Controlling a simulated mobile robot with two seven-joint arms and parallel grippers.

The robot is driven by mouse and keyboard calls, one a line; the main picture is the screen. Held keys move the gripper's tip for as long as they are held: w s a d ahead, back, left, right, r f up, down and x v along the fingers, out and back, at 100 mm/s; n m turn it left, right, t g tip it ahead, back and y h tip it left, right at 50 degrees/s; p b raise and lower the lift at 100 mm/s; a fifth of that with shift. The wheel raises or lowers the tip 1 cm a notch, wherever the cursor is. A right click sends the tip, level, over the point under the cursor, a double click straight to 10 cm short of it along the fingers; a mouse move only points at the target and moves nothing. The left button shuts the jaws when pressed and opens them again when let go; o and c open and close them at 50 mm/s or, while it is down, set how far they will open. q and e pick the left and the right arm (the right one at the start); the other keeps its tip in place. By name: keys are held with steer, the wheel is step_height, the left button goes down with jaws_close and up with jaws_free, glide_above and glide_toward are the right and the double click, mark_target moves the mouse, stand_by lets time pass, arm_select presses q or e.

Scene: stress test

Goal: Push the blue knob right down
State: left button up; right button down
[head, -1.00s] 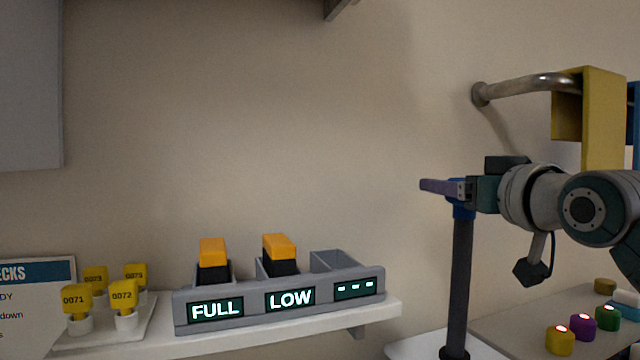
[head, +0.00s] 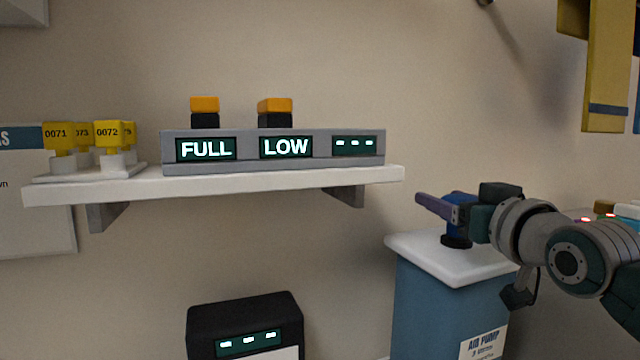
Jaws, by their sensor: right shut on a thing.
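The blue knob (head: 459,228) sits low, just above the black collar (head: 457,241) on top of the air pump (head: 440,305). No length of the dark rod shows between knob and collar. My right gripper (head: 446,208) comes in from the right and is shut on the knob. Its purple-grey finger (head: 432,206) lies across the near side and hides part of the knob. My left gripper is out of view.
A white shelf (head: 215,183) holds a charger (head: 272,166) reading FULL, LOW and dashes, and several yellow tags (head: 108,134). A black box (head: 245,312) stands below. Lit buttons (head: 585,220) and a yellow hanging piece (head: 608,70) are at right.

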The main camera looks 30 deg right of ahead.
mark_target(492, 265)
steer(key=shift+f, duration=0.6)
steer(key=c, duration=0.5)
jaws_free()
steer(key=shift+c, duration=0.2)
steer(key=o, duration=0.4)
steer(key=shift+r, duration=0.1)
steer(key=shift+r, duration=0.1)
steer(key=v, duration=1)
